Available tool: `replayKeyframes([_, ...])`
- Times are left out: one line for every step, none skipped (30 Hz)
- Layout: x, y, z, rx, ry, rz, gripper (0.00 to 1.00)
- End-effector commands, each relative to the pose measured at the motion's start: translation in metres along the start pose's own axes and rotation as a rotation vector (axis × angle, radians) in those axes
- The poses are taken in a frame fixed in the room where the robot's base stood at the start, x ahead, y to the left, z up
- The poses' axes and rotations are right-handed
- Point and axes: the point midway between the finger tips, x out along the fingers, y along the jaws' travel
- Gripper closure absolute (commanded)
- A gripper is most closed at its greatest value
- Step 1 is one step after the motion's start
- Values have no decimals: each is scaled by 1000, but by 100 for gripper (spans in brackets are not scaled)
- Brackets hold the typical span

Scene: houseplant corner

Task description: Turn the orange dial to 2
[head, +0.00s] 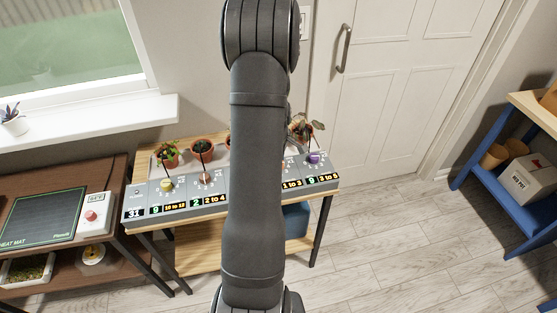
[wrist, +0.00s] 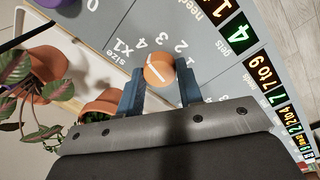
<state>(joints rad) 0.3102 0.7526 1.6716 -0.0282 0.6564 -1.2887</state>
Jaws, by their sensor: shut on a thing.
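The orange dial (wrist: 159,70) is round with a white line across its top, in the wrist view. It sits on a grey panel (wrist: 118,28) beside printed white numbers 1 to 4 and the label "size X1". The line runs slantwise; I cannot tell which end marks the setting. My gripper (wrist: 161,84) has its two blue-grey fingers on either side of the dial and is shut on it. In the head view my arm hides the gripper and the middle of the panel, and I cannot make out this dial there.
In the head view the panel also carries a yellow dial (head: 166,185), a brownish dial (head: 205,178) and a purple dial (head: 314,158). Potted plants (head: 202,146) stand behind them. Terracotta pots (wrist: 101,104) are close to my fingers in the wrist view. Lit number displays (wrist: 262,71) line the panel's edge.

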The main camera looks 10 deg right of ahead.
Motion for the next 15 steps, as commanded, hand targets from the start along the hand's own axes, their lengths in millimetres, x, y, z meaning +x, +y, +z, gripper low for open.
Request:
replayKeyframes([0, 1, 0, 14, -1, 2, 90])
replayKeyframes([0, 1, 0, 24, -1, 1, 90])
replayKeyframes([0, 1, 0, 43, -2, 1, 90])
replayKeyframes([0, 1, 0, 57, -3, 1, 90])
replayKeyframes([0, 1, 0, 75, -4, 1, 90])
replayKeyframes([0, 0, -1, 100, -5, 0, 90])
replayKeyframes([0, 0, -1, 120, -6, 0, 90])
replayKeyframes([0, 0, -1, 143, -8, 0, 90])
replayKeyframes([0, 0, -1, 175, -10, 0, 90])
replayKeyframes([0, 0, -1, 200, -11, 0, 90])
replayKeyframes([0, 0, -1, 227, -13, 0, 90])
replayKeyframes([0, 0, -1, 263, -15, 0, 90])
replayKeyframes([0, 0, -1, 291, -17, -1, 90])
replayKeyframes([0, 0, -1, 319, -19, -1, 90])
replayKeyframes([0, 0, -1, 357, -22, 0, 90])
